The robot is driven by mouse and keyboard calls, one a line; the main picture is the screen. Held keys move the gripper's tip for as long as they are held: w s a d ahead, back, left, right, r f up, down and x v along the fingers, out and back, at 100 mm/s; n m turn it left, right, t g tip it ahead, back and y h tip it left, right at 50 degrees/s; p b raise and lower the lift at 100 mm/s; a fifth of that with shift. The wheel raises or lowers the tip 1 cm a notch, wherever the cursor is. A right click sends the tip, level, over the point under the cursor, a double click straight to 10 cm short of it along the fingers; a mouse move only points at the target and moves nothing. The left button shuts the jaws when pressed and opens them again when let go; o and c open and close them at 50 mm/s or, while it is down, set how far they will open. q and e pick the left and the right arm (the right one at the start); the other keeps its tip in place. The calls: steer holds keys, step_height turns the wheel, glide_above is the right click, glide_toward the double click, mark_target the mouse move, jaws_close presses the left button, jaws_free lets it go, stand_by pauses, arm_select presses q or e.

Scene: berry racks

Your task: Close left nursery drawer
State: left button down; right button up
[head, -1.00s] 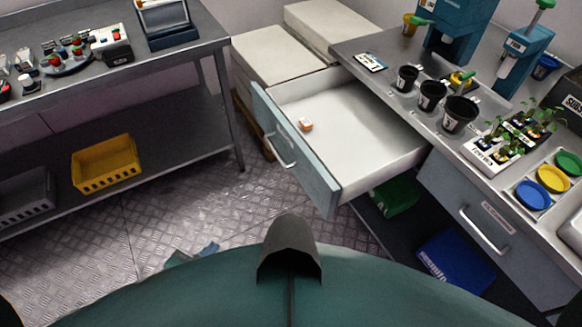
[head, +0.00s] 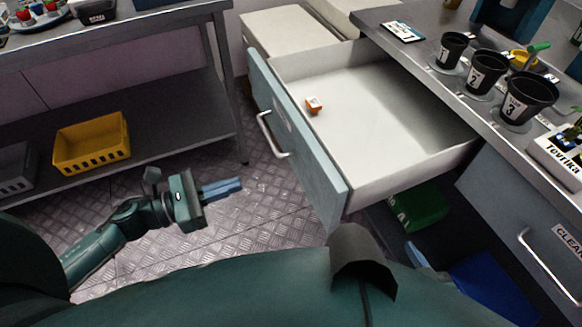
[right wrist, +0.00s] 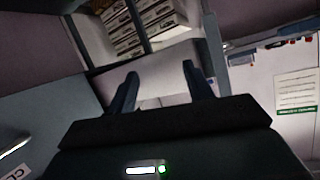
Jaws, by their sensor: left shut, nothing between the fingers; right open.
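The left nursery drawer (head: 298,151) is pulled far out from under the bench in the head view. Its blue-grey front has a silver bar handle (head: 268,137). A small orange-and-white box (head: 314,105) lies inside on the white drawer floor. My left gripper (head: 240,186) is shut and empty, left of the drawer front and apart from the handle, with its fingers pointing right. My right gripper (right wrist: 160,88) is open and empty in the right wrist view. In the head view, a small blue part shows near the lower middle, but I cannot tell its state there.
A closed drawer (head: 500,205) is at right. A green crate (head: 420,207) and a blue crate (head: 490,285) sit below. A yellow basket (head: 92,145) stands on the left shelf. Floor left of the drawer is clear.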

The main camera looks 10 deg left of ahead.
arm_select(q)
steer(key=p, duration=0.2)
glide_toward(301, 163)
steer(key=x, duration=0.5)
steer(key=shift+w+d, duration=0.15)
steer(key=shift+w, duration=0.1)
steer(key=shift+w+d, duration=0.35)
steer(key=shift+d, duration=0.25)
arm_select(e)
steer(key=shift+w+a+f+g, duration=0.15)
steer(key=shift+a+f+g, duration=0.15)
steer(key=shift+a, duration=0.15)
